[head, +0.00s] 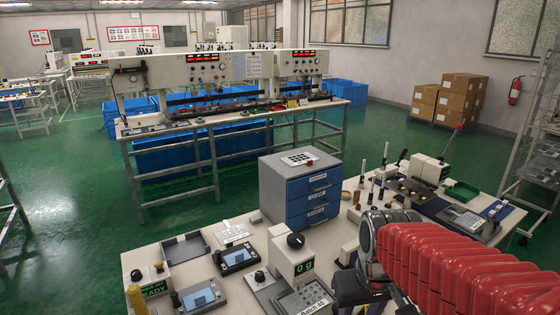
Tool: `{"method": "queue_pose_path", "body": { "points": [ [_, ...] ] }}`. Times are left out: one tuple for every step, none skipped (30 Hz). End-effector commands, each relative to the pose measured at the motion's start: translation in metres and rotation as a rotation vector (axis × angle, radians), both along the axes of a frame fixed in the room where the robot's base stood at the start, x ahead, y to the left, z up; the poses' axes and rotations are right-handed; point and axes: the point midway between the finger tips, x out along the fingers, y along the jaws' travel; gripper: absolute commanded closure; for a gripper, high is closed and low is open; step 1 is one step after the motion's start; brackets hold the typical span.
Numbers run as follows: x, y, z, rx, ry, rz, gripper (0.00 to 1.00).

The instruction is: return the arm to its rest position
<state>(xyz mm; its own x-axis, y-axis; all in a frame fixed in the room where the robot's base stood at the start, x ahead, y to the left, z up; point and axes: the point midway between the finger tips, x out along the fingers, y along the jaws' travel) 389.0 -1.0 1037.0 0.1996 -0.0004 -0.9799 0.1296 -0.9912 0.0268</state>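My arm, in a ribbed red sleeve (450,262), reaches into the head view from the lower right. It ends in a grey metal wrist joint over the front workbench (200,262). My gripper (352,286) shows as a dark shape below the wrist, beside a scale-like device with a green "0 g" display (305,267). Its fingertips are not clear, so I cannot tell whether it is open or shut, or whether it holds or touches anything.
A blue drawer cabinet (312,190) stands behind the wrist. Small devices with screens (238,256) crowd the bench's left part; upright tools (384,158) and a white device (430,168) stand at right. Green floor (70,185) is open at left.

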Motion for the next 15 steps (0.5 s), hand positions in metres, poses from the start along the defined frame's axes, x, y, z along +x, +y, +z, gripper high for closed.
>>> {"method": "queue_pose_path", "body": {
  "points": [
    [-0.008, 0.0, 0.003, 0.005, -0.018, -0.022, 0.61],
    [-0.013, 0.0, 0.004, 0.008, -0.027, -0.035, 0.61],
    [-0.018, 0.0, 0.006, 0.012, -0.039, -0.054, 0.61],
    [-0.023, 0.0, 0.007, 0.014, -0.047, -0.064, 0.61],
    [-0.027, 0.0, 0.008, 0.018, -0.057, -0.076, 0.61],
    [-0.033, 0.0, 0.01, 0.021, -0.069, -0.089, 0.61],
    [-0.037, 0.0, 0.011, 0.025, -0.079, -0.098, 0.61],
    [-0.041, 0.0, 0.012, 0.027, -0.089, -0.107, 0.61],
    [-0.046, 0.0, 0.013, 0.03, -0.101, -0.115, 0.61],
    [-0.05, 0.0, 0.014, 0.032, -0.112, -0.121, 0.61],
    [-0.054, 0.0, 0.015, 0.034, -0.122, -0.125, 0.61],
    [-0.059, 0.0, 0.017, 0.036, -0.135, -0.13, 0.61],
    [-0.062, 0.0, 0.018, 0.037, -0.145, -0.131, 0.61],
    [-0.066, 0.0, 0.019, 0.038, -0.155, -0.131, 0.61],
    [-0.071, 0.0, 0.021, 0.038, -0.168, -0.13, 0.61]
  ]
}}
